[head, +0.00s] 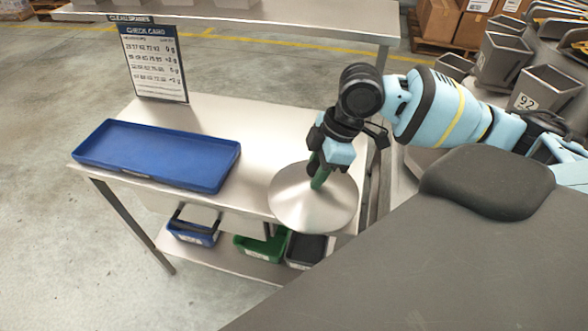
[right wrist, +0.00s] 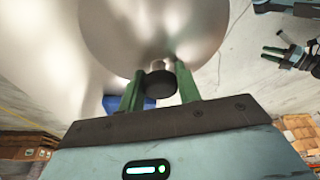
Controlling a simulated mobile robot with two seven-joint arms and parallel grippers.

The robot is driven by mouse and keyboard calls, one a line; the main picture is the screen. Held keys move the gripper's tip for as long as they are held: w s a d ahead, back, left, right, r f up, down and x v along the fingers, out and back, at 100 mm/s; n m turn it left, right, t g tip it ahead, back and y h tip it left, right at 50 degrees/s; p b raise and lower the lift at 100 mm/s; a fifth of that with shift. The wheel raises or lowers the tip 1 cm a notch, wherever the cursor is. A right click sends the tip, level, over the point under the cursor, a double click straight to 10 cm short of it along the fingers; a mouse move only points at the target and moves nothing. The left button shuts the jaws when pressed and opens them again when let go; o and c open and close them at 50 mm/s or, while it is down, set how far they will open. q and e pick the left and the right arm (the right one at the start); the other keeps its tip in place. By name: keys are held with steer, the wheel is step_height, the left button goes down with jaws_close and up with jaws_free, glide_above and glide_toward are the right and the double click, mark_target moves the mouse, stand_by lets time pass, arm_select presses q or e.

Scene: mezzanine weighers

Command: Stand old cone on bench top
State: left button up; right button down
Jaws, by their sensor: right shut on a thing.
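The old cone (head: 290,212) is a wide, shiny metal disc-like cone. My right gripper (head: 318,170) is above it, its green fingers shut on the cone's top. In the right wrist view the cone (right wrist: 150,25) shows a short stem and dark knob between the fingers (right wrist: 158,80). The cone is over the front right part of the bench top (head: 240,122); I cannot tell whether it touches. The fingers hide part of its top. My left gripper (right wrist: 272,54) shows at the right of the right wrist view, its fingers apart and empty.
A blue tray (head: 160,152) lies on the bench's left part. A check card (head: 155,65) stands at the back left. The bench top between tray and cone is clear. Bins, including a green one (head: 262,248), sit on the lower shelf. Metal buckets (head: 545,88) stand at the right.

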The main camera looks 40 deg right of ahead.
mark_target(293, 174)
steer(key=shift+w+a+f, duration=0.1)
steer(key=shift+w+a, duration=0.25)
steer(key=shift+w, duration=0.55)
steer(key=shift+w+a+f, duration=0.1)
steer(key=shift+w+a, duration=0.25)
steer(key=shift+w, duration=0.55)
steer(key=shift+w+a+f, duration=0.1)
steer(key=shift+w+a, duration=0.25)
steer(key=shift+w, duration=0.55)
arm_select(q)
steer(key=shift+f, duration=0.15)
arm_select(e)
steer(key=shift+s+d+f, duration=0.1)
steer(key=shift+f, duration=1.55)
steer(key=shift+f, duration=0.1)
steer(key=c, duration=1)
jaws_free()
arm_select(q)
steer(key=shift+w+a+r+p, duration=0.1)
steer(key=shift+w+r+p, duration=0.35)
steer(key=shift+r, duration=0.3)
arm_select(e)
steer(key=v, duration=1.2)
steer(key=shift+s, duration=0.1)
